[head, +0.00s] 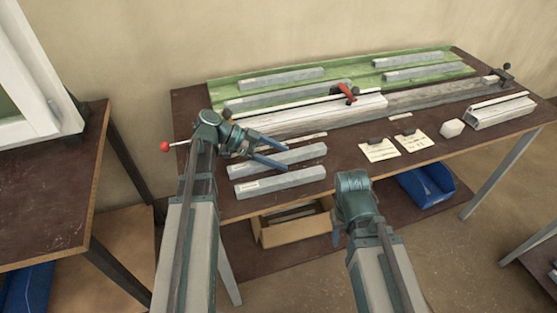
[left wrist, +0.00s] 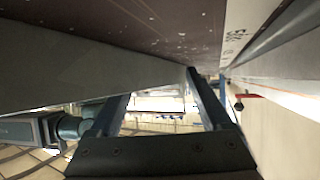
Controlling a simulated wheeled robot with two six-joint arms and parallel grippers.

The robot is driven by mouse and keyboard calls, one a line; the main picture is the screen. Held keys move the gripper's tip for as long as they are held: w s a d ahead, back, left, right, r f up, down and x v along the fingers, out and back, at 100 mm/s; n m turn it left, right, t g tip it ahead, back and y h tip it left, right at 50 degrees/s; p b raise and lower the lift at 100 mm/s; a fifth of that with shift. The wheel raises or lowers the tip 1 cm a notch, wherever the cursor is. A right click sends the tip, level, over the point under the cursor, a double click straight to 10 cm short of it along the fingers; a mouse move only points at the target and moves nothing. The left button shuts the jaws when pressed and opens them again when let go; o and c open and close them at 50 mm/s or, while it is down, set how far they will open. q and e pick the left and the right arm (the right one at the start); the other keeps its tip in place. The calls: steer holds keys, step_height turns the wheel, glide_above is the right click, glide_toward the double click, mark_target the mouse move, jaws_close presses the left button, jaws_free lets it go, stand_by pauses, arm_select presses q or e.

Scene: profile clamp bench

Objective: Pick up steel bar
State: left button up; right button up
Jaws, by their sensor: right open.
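Several grey steel bars are in the head view. Two lie near the table's front edge, a rear one (head: 303,154) and a front one (head: 280,182). Others lie on the green tray (head: 345,67) at the back. My left gripper (head: 287,156) has its fingers apart over the rear front-edge bar. In the left wrist view, a grey bar (left wrist: 75,70) reaches in from the left, with its end near the tips of the open fingers (left wrist: 160,85). I cannot tell if they touch it. My right gripper (head: 340,236) is low in front of the table, its fingers mostly hidden.
A long aluminium profile (head: 300,118) with a red-handled clamp (head: 345,92) lies across the table. Paper cards (head: 379,150), a white block (head: 452,128) and a short profile (head: 500,111) are to the right. A cardboard box (head: 290,228) and blue bin (head: 428,186) are below.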

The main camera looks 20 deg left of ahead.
arm_select(q)
jaws_close()
stand_by(1.2)
